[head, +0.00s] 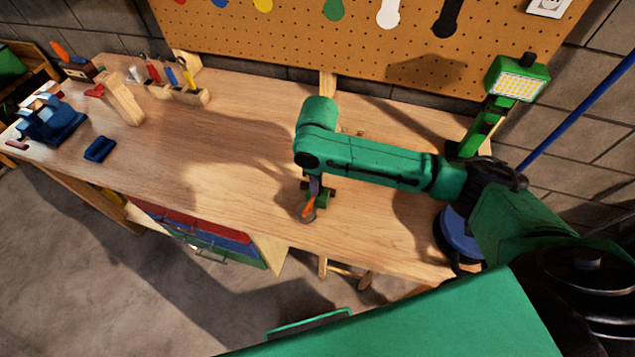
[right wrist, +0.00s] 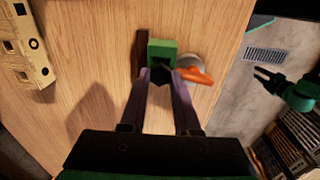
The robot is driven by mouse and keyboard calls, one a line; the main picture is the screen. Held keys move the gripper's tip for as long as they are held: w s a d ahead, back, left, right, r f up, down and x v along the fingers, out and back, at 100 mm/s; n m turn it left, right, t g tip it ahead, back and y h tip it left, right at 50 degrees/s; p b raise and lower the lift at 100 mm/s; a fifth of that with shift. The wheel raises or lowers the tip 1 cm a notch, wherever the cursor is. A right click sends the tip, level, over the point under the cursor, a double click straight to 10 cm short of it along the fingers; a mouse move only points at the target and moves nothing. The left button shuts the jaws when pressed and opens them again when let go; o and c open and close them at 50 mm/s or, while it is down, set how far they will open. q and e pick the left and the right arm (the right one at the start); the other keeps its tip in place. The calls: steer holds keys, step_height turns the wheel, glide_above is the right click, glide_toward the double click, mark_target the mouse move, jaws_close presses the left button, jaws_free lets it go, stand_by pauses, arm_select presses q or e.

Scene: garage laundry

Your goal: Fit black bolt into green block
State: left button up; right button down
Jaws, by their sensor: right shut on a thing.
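The green block (right wrist: 162,50) stands on the wooden workbench, just beyond my right fingertips in the right wrist view. In the head view the green block (head: 321,201) is partly covered by my right gripper (head: 314,186). My right gripper (right wrist: 160,76) is shut on the black bolt (right wrist: 159,73), which is small, dark and mostly hidden between the fingertips. The bolt is close against the near side of the block; I cannot tell whether it has entered it. My left gripper (right wrist: 268,79) shows at the right of the right wrist view, jaws apart and empty, away from the bench.
An orange-handled thing (right wrist: 196,76) with a grey round part lies right beside the block. A dark brown piece (right wrist: 141,52) is on its other side. A wooden piece with holes (right wrist: 27,50) lies further off. The bench's left middle (head: 215,140) is clear.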

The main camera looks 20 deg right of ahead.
steer(key=c, duration=0.7)
jaws_free()
steer(key=shift+s+f, duration=0.55)
steer(key=shift+f, duration=0.3)
steer(key=shift+o, duration=0.7)
steer(key=shift+d+f, duration=0.1)
steer(key=r, duration=0.2)
steer(key=w+r+b, duration=0.1)
steer(key=r, duration=0.2)
steer(key=shift+w+r, duration=0.25)
steer(key=shift+r, duration=0.1)
step_height(320, 180, up, 11)
steer(key=shift+s+f, duration=0.15)
steer(key=shift+s, duration=0.15)
steer(key=shift+s, duration=0.1)
